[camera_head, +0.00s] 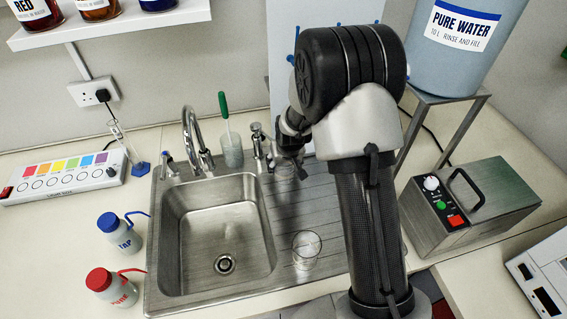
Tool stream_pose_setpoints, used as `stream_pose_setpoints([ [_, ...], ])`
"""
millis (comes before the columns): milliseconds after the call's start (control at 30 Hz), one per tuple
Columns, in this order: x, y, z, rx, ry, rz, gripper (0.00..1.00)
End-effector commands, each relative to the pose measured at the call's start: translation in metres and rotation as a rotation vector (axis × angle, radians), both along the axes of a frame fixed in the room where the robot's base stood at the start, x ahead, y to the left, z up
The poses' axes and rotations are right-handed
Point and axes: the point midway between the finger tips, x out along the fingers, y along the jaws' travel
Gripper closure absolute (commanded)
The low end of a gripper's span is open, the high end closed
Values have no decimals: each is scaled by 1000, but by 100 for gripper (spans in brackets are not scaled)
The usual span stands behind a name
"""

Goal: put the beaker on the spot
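A clear glass beaker (306,250) stands upright on the front of the ribbed steel drainboard, right of the sink. A second clear glass vessel (283,172) shows at the back of the drainboard, close below my gripper (290,158). My dark gripper is small and partly hidden by my arm, so I cannot tell whether its fingers are open or hold that vessel. No single marked spot is plain. A white panel (70,192) at the left carries a row of round marks below coloured squares.
A sink (220,232) with a curved tap (190,125) lies left of the drainboard. Blue-capped (117,235) and red-capped (112,288) bottles stand left of it. A metal box (478,203) with a handle and a water tank (463,50) on a stand are right of my arm.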

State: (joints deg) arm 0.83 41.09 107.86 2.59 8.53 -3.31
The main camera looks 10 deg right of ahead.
Motion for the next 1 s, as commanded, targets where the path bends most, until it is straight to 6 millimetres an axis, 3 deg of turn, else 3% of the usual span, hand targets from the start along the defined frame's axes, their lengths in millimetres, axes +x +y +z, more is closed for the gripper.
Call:
stream_pose_setpoints([
  [333,0,0,-1,0,1,0,25],
  [667,0,0,0,0,0,0,25],
  [867,-6,0,21,0,-2,0,25],
  [1000,-18,0,51,0,-4,1,25],
])
